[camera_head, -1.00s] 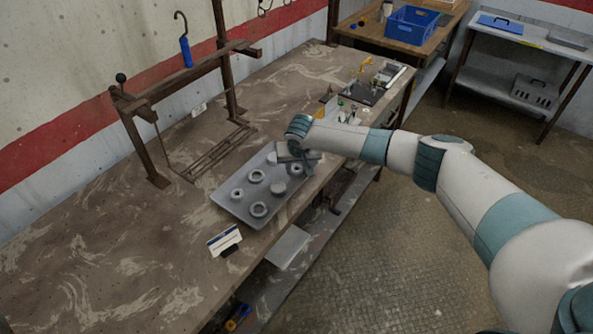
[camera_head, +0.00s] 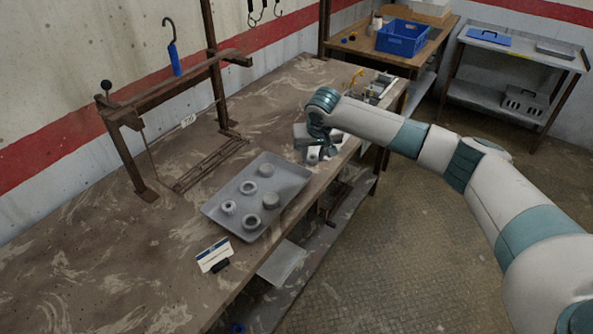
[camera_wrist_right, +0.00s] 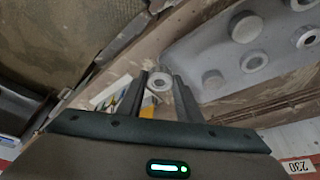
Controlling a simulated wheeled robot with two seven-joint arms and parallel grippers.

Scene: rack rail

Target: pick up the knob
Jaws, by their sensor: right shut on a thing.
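A grey round knob (camera_wrist_right: 160,82) with a pale centre shows between the fingertips of my right gripper in the right wrist view. My right gripper (camera_head: 318,153) is shut on it, over the bench to the right of the grey tray (camera_head: 293,178) in the head view. The gripper mostly hides the knob there. The tray also shows in the wrist view (camera_wrist_right: 228,52), apart from the fingers. Several grey round parts lie in it, some rings (camera_head: 251,222) and some solid-topped (camera_head: 271,201). My left gripper is not in view.
A brown metal rack (camera_head: 130,118) stands behind the tray, with a blue-handled hook (camera_head: 175,60) hanging above. Small items crowd the bench's far right end. The bench (camera_head: 110,240) is clear at left.

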